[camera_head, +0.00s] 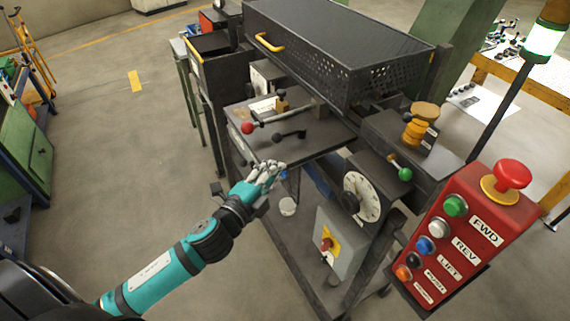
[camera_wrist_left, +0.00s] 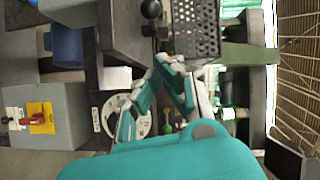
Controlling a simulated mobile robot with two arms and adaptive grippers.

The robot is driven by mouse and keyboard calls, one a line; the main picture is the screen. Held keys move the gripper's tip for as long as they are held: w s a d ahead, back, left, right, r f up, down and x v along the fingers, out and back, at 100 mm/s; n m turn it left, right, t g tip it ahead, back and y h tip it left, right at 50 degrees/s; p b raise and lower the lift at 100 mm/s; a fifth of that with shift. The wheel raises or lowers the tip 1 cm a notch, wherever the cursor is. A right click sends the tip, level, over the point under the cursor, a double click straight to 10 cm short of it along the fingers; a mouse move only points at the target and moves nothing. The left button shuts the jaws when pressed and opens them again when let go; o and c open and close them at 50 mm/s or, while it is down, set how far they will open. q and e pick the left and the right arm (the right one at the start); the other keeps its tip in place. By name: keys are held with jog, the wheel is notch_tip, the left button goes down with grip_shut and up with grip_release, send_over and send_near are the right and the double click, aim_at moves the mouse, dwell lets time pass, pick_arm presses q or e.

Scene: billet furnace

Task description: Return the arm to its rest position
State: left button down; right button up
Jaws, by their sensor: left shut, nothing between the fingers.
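My left arm comes in from the lower left in the head view, teal and black. Its left gripper (camera_head: 268,172) is shut and empty, in front of the near edge of the furnace machine's dark table (camera_head: 310,140). The left gripper also shows in the left wrist view (camera_wrist_left: 152,88), with the white dial and a perforated housing behind it. I cannot tell from these views whether the fingertips touch the machine. My right gripper is in neither view.
The machine carries a red-knobbed lever (camera_head: 247,128), a green-knobbed lever (camera_head: 404,174), a dial (camera_head: 362,197) and a grey switch box (camera_head: 338,255). A red button panel (camera_head: 462,235) stands at right. Open floor (camera_head: 110,150) lies left, beside a green cabinet (camera_head: 28,150).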

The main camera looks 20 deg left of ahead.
pick_arm(q)
jog(key=s+a+f+n+g+y, duration=0.1)
jog(key=s+a+f+n+g, duration=0.15)
jog(key=f, duration=0.95)
jog(key=s+a+f+n+g+y, duration=0.1)
jog(key=s+a+f+n+g, duration=0.2)
jog(key=f, duration=0.9)
jog(key=s+a+f+n+g+y, duration=0.15)
jog(key=s+f, duration=0.25)
jog(key=f, duration=0.8)
jog(key=s+d+f+n+g+b, duration=0.1)
jog(key=s+f+n+g, duration=0.35)
jog(key=s+f, duration=0.95)
jog(key=s+d+f+n+g, duration=0.2)
jog(key=s+f, duration=0.2)
jog(key=s, duration=0.6)
jog(key=s+d+f+n+g, duration=0.1)
jog(key=s+d+f+g, duration=0.1)
jog(key=s, duration=0.7)
notch_tip(320, 180, down, 3)
jog(key=shift+s+d+r+n+g+h, duration=0.2)
jog(key=shift+s+d+n+g+h, duration=0.15)
jog(key=shift+d, duration=0.2)
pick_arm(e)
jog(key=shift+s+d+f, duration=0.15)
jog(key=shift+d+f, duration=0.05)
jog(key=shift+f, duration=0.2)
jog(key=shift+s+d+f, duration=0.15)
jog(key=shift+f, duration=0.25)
